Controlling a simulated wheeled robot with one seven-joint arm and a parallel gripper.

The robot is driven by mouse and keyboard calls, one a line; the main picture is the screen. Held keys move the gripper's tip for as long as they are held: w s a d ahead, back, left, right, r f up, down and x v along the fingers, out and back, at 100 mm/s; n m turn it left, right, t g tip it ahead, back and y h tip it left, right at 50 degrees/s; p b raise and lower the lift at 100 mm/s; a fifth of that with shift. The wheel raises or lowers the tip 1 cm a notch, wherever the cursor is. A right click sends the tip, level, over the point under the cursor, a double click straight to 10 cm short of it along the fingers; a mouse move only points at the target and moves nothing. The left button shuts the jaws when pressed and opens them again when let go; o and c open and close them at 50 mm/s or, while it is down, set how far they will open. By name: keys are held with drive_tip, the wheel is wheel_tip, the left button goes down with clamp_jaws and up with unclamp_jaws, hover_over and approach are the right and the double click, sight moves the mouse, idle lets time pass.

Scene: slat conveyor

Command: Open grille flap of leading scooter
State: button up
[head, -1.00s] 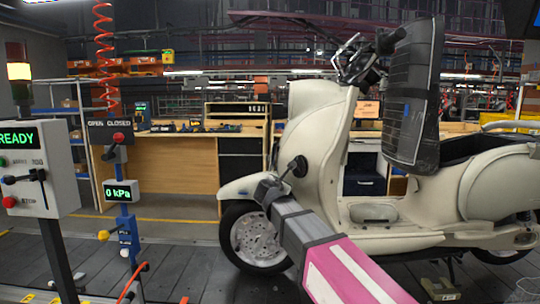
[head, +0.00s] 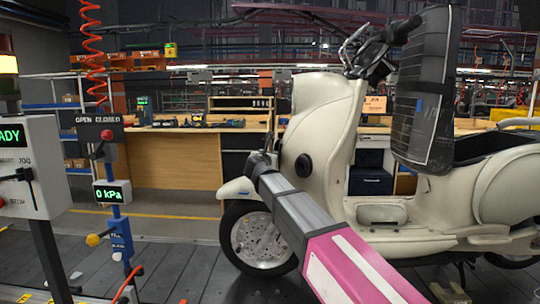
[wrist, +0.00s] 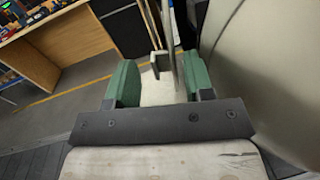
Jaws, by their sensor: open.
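The cream scooter (head: 375,170) stands side-on, its front to the left. A round black part (head: 303,166) sits on its front shield; I cannot tell whether this is the grille flap. My gripper (head: 258,163) is just left of the shield, above the front mudguard, its fingertips hard to make out. In the wrist view my gripper (wrist: 160,84) has its two green fingers wide apart. The shield (wrist: 265,75) fills the right side. A pale surface and a thin upright grey piece (wrist: 172,45) show between and beyond the fingers; I cannot tell if it is held.
A control box (head: 32,165) on a post and a blue stand with a 0 kPa display (head: 112,192) are at the left. Wooden workbenches (head: 172,165) stand behind. The conveyor's slatted floor (head: 190,265) is clear between the stand and the front wheel.

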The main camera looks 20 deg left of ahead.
drive_tip(key=w, duration=0.3)
drive_tip(key=shift+w+a, duration=0.1)
drive_tip(key=shift+a, duration=0.15)
clamp_jaws()
